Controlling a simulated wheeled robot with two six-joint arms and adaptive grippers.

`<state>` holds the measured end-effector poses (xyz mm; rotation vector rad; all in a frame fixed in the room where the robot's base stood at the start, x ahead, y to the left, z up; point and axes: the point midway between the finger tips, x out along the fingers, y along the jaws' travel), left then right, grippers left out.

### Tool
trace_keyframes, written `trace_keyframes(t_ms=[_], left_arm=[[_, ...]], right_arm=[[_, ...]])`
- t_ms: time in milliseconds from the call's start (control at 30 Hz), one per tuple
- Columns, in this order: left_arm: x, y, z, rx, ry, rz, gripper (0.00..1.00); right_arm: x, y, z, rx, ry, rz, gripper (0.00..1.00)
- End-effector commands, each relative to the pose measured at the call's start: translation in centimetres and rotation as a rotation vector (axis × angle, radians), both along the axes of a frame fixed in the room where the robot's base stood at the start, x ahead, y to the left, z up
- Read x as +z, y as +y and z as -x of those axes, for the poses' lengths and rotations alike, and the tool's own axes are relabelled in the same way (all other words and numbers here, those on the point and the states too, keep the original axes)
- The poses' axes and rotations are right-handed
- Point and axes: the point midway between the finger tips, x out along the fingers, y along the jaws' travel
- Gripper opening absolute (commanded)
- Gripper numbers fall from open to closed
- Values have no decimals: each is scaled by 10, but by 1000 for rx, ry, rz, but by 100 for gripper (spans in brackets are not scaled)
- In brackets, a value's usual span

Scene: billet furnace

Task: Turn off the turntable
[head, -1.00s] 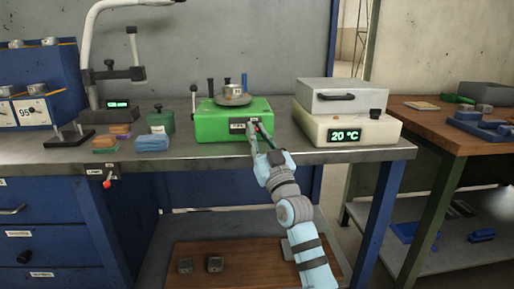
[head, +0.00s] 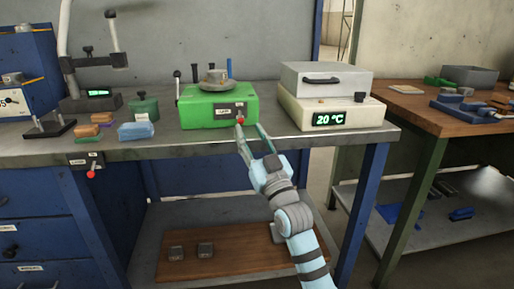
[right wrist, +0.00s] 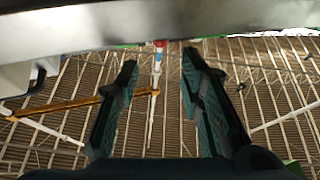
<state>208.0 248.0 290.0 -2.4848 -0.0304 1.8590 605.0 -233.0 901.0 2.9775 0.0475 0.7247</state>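The turntable is a green box (head: 215,112) on the grey bench, with a round metal plate (head: 214,78) on top. Its front has a small dark labelled panel with a red-tipped switch (head: 240,121), which seems to hang downward. My right gripper (head: 251,128) is open and empty, just in front of and below the switch, with its left fingertip close to it in the picture. In the right wrist view, the open fingers (right wrist: 160,60) point toward a red tip (right wrist: 159,43) seen between them, apparently the switch. Whether a finger touches it I cannot tell. My left gripper is out of view.
A cream device reading 20 °C (head: 329,120) stands right of the turntable. A green container (head: 144,109) and a blue block (head: 136,131) lie to the left. Another red-tipped switch (head: 91,174) hangs on the bench front. The bench edge runs below the turntable.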

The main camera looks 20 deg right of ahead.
Motion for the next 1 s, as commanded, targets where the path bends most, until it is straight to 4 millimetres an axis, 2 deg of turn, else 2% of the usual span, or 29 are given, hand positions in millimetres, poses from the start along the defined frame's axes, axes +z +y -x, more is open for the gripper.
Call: trace_keyframes(t_ms=[133,300,733,800,867,900,967,1000], left_arm=[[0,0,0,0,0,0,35],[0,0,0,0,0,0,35],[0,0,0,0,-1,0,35],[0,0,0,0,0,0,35],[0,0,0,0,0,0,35],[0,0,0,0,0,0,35],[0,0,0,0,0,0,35],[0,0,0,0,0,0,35]], right_arm=[[-19,-2,35,0,2,1,35],[-28,-3,55,1,1,0,35],[-29,-3,56,0,1,-1,35],[-34,-4,53,-1,28,-1,35],[-51,-6,45,-9,97,-2,35],[-71,-8,37,-17,167,-2,35],[-116,-12,28,-29,306,-5,35],[-154,-14,27,-39,412,-8,35]])
